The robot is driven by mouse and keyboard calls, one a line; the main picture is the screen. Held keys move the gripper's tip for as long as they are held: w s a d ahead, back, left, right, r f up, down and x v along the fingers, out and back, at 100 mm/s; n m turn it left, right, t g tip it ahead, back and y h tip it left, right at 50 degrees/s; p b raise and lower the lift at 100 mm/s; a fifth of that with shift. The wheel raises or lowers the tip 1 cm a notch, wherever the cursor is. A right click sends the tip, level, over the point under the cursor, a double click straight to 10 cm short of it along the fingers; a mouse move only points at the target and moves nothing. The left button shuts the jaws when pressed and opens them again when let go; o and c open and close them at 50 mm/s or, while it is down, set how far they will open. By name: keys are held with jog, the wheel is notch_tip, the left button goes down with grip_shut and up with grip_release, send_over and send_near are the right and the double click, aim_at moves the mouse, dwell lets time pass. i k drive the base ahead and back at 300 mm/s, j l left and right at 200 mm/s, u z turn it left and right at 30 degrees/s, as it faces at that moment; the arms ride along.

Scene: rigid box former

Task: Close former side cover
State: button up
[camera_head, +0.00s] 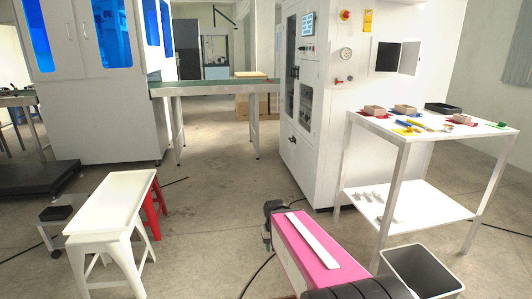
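The former appears to be the tall white machine (350,120) right of centre. On its right-hand side face is a dark square opening (388,56). A small pale panel (410,58) stands out at the opening's right edge, which looks like the side cover swung open. A pink arm link of mine with dark joints crosses the bottom centre, well in front of the machine and below the opening. I cannot make out my gripper's fingers.
A white two-shelf table (410,142) with small boxes and tools stands before the machine's side, partly below the opening. A grey bin (420,272) is at bottom right. A white bench (112,200) stands left. Floor between bench and machine is mostly clear, with cables.

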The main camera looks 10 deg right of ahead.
aim_at(410, 58)
jog(key=k+l, duration=0.5)
jog(key=k+l+u, duration=0.1)
jog(key=k+l, duration=0.4)
jog(key=k, duration=0.15)
jog(key=l, duration=0.45)
jog(key=k+l, duration=0.15)
jog(key=l, duration=0.25)
jog(key=l+u, duration=0.1)
jog(key=l, duration=0.35)
jog(key=k+l, duration=0.15)
jog(key=l, duration=0.25)
jog(key=k+l, duration=0.1)
jog(key=l, duration=1.15)
jog(key=l+u, duration=0.15)
jog(key=l, duration=0.7)
jog(key=k+l, duration=0.1)
jog(key=l, duration=0.7)
jog(key=i+l, duration=0.15)
jog(key=l, duration=0.2)
jog(key=i+l, duration=0.15)
jog(key=l, duration=0.15)
jog(key=i+l+u, duration=0.1)
jog(key=l, duration=0.25)
jog(key=i+l, duration=0.2)
jog(key=l+u, duration=0.05)
jog(key=l, duration=0.05)
